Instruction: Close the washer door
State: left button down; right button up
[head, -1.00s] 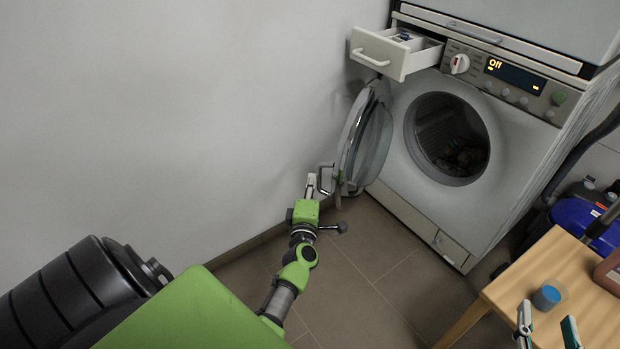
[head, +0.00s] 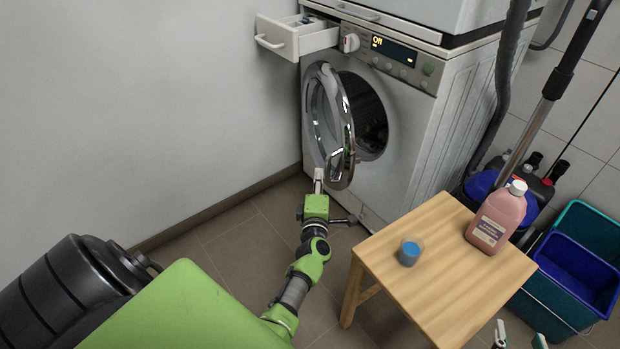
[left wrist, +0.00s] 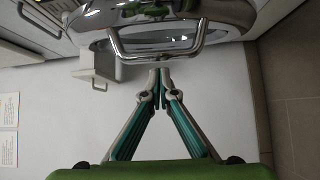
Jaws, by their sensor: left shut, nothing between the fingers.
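The washer door (head: 347,110), a round glass door with a chrome rim, stands partly open in front of the dark drum opening (head: 371,125) of the white washer (head: 418,140). My left gripper (head: 318,174) is at the door's lower edge, beside the chrome handle (head: 337,168). In the left wrist view its fingertips (left wrist: 161,74) are together with nothing between them, just short of the handle bar (left wrist: 150,55). Whether they touch the door I cannot tell. My right gripper (head: 520,334) shows at the bottom right edge, its fingers apart and empty.
The detergent drawer (head: 290,42) is pulled out above the door. A wooden stool (head: 445,270) with a blue-filled cup (head: 409,253) and a pink bottle (head: 497,217) stands at the right. A vacuum (head: 485,185) and blue baskets (head: 575,270) lie beyond. A wall is left.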

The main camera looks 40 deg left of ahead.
pick_arm(q)
jog(key=shift+w+d, duration=0.95)
jog(key=shift+d, duration=0.05)
pick_arm(e)
jog(key=shift+w+d+r, duration=0.25)
jog(key=shift+w+d, duration=0.1)
jog(key=shift+w, duration=0.1)
